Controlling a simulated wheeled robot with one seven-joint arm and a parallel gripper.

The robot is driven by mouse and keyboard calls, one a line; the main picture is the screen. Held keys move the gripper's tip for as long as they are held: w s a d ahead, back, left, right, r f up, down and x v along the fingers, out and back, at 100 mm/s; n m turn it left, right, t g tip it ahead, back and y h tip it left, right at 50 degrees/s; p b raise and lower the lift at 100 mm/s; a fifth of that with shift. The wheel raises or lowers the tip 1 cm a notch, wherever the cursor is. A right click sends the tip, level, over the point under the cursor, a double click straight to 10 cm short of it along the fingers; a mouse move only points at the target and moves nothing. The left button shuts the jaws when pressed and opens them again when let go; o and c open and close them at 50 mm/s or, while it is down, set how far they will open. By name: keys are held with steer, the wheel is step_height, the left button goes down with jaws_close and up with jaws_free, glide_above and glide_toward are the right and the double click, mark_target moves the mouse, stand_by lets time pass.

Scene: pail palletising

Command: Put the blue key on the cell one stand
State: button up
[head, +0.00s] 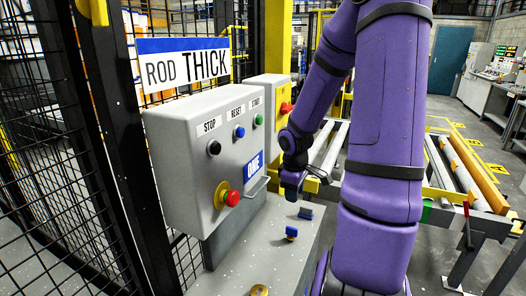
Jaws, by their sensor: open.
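The cell one stand (262,240) is a grey pedestal under a grey control box (205,150) marked ONE. On its top are two small blue pieces. The nearer blue piece (291,232) has a dark lower part; the farther blue piece (306,213) is close behind it to the right. Either could be the blue key; I cannot tell which. My gripper (291,191) is open above the far part of the stand, apart from both blue pieces. Its fingers are small and dark here, and nothing is visibly held.
The box carries black, blue and green buttons and a red emergency knob (231,198). A brass disc (259,290) lies on the near stand top. Black mesh fence (60,150) closes the left. A roller conveyor (465,170) runs at right. My arm hides the middle.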

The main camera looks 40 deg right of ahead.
steer(key=a+r+m+h, duration=0.1)
steer(key=a+r+h, duration=0.1)
steer(key=a+r, duration=0.65)
steer(key=s+a+r+m+t+y, duration=0.1)
steer(key=s+a+r+t, duration=0.1)
steer(key=s+a+r, duration=0.4)
steer(key=s+a+r+m+t+y, duration=0.1)
steer(key=s+a+r+t+y, duration=0.1)
steer(key=s+a+r, duration=0.4)
steer(key=a+r, duration=0.4)
steer(key=shift+s+r+m+t, duration=0.15)
steer(key=shift+r+m+t, duration=0.15)
steer(key=shift+m+t, duration=0.1)
